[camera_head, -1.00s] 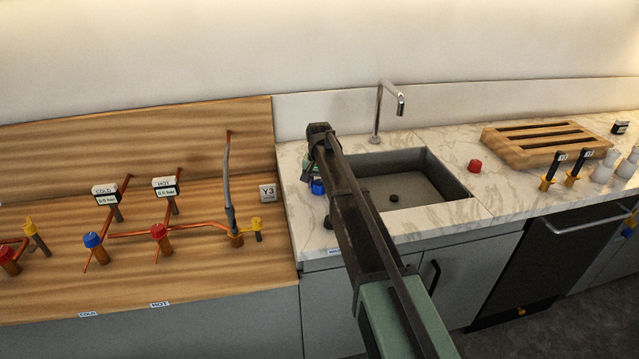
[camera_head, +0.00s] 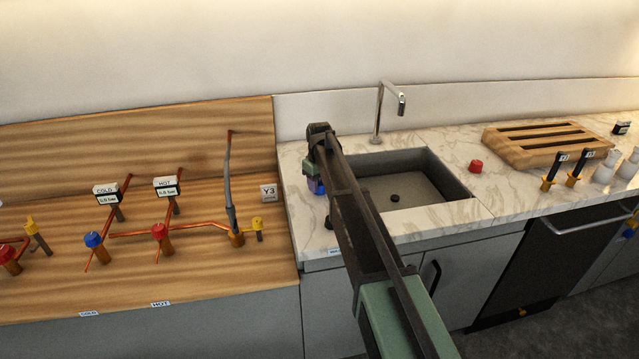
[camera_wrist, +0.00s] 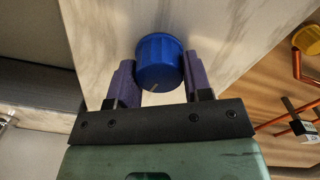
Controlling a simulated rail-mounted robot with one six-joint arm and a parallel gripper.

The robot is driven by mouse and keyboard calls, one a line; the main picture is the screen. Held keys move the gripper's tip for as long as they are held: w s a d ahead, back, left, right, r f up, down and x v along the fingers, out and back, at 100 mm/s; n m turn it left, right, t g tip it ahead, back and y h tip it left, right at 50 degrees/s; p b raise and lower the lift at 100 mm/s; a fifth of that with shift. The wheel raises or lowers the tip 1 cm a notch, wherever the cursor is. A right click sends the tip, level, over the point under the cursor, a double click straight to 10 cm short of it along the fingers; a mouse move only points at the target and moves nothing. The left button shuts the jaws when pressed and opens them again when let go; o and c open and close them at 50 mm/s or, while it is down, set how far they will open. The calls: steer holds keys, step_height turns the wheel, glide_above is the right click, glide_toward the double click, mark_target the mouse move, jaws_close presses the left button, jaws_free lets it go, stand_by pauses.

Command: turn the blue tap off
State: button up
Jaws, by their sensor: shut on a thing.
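The blue tap (camera_wrist: 158,62) is a round ribbed knob with a pale mark on its face. It sits between the two purple fingers of my gripper (camera_wrist: 158,80) in the wrist view, and the fingers are shut on its sides. In the head view my gripper (camera_head: 316,180) is at the left part of the marble counter, left of the sink. Only a small bit of the blue tap (camera_head: 317,187) shows there, the rest hidden by my arm.
A sink (camera_head: 440,180) with a metal spout (camera_head: 380,110) lies right of my arm. A red knob (camera_head: 475,166) and a wooden rack (camera_head: 545,146) stand further right. On the wooden bench at left are copper pipes with another blue knob (camera_head: 93,240) and a red knob (camera_head: 158,231).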

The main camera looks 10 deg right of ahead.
mark_target(319, 182)
steer(key=shift+n, duration=1.1)
steer(key=o, duration=0.9)
step_height(319, 182, up, 11)
steer(key=p, duration=1)
steer(key=shift+f+p, duration=0.1)
steer(key=shift+p, duration=0.3)
